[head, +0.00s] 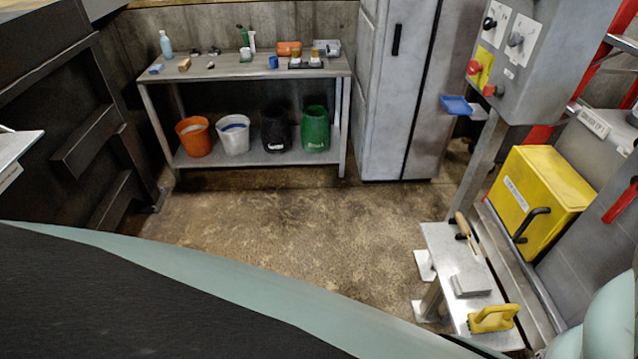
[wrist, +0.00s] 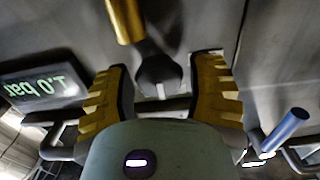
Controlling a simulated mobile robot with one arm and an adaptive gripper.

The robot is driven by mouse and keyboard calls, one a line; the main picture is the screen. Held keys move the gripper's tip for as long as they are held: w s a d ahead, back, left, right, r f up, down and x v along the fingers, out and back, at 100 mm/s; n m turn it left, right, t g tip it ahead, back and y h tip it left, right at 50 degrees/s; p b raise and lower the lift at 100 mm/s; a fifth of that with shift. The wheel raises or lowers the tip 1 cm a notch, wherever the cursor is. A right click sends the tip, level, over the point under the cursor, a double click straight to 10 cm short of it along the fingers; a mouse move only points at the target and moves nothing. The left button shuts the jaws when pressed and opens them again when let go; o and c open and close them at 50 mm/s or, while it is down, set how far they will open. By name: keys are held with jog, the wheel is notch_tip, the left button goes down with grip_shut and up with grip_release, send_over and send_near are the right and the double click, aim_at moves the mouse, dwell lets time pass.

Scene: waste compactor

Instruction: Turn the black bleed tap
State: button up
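In the wrist view, a dark, rounded knob (wrist: 155,72), which looks like the black bleed tap, is between the fingers of my gripper (wrist: 163,64). A pale strip shows at its lower edge. My gripper is open, with one ribbed yellow finger on each side of the knob. Gaps show between both fingers and the knob, and I see no contact. How far the fingertips reach along the knob is unclear. Neither the tap nor my gripper can be made out in the head view.
A brass cylinder (wrist: 125,18) is just above the knob in the wrist view. A display (wrist: 42,88) reading 1.0 bar, upside down, is left. A blue-handled part (wrist: 285,130) is right. In the head view, a bench (head: 235,72) stands behind clear floor (head: 270,215).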

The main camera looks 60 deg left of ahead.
jog(key=c, duration=0.8)
jog(key=shift+w+a+f+n+b, duration=0.1)
jog(key=shift+n+b, duration=0.2)
jog(key=n+b, duration=0.3)
jog(key=shift+w+a+f+n, duration=0.1)
jog(key=shift+a+f+n, duration=0.05)
jog(key=shift+n, duration=0.15)
jog(key=n+b, duration=0.5)
jog(key=b, duration=0.1)
jog(key=shift+f, duration=0.15)
jog(key=n+b, duration=0.4)
jog(key=shift+n, duration=0.3)
jog(key=shift+n+b, duration=1.2)
jog(key=shift+n, duration=0.2)
jog(key=shift+r, duration=0.2)
